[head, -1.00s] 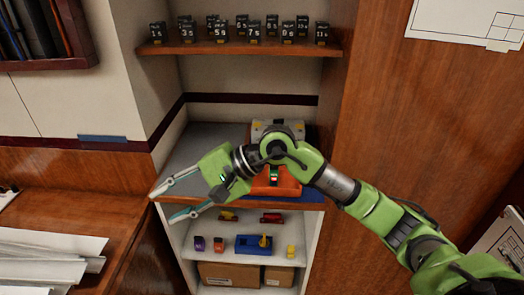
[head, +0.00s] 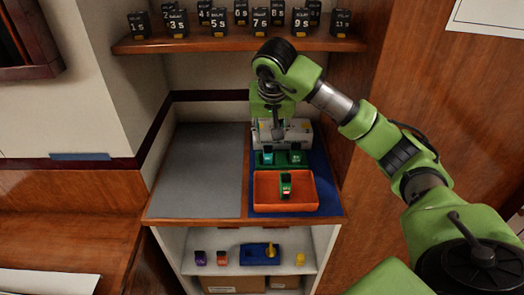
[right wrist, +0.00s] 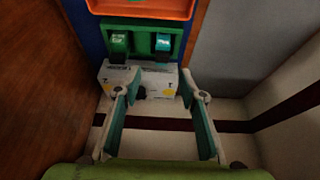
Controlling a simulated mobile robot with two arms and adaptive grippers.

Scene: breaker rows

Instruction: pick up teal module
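The teal module (head: 267,155) stands on a green base behind the orange tray, left of a green module (head: 295,157). In the right wrist view, which is turned round, the teal module (right wrist: 163,43) is on the right and the green module (right wrist: 119,42) on the left. My right gripper (head: 277,133) points down at the back of the counter, behind the modules. In the right wrist view its fingers (right wrist: 160,76) are spread wide and empty, apart from the teal module. My left gripper is not in view.
A white-grey device (head: 298,131) stands behind the modules, close to my right fingers. The orange tray (head: 262,207) holds another green module (head: 285,184). A grey mat (head: 200,170) lies clear on the left. A shelf (head: 230,43) with black numbered blocks overhangs the back.

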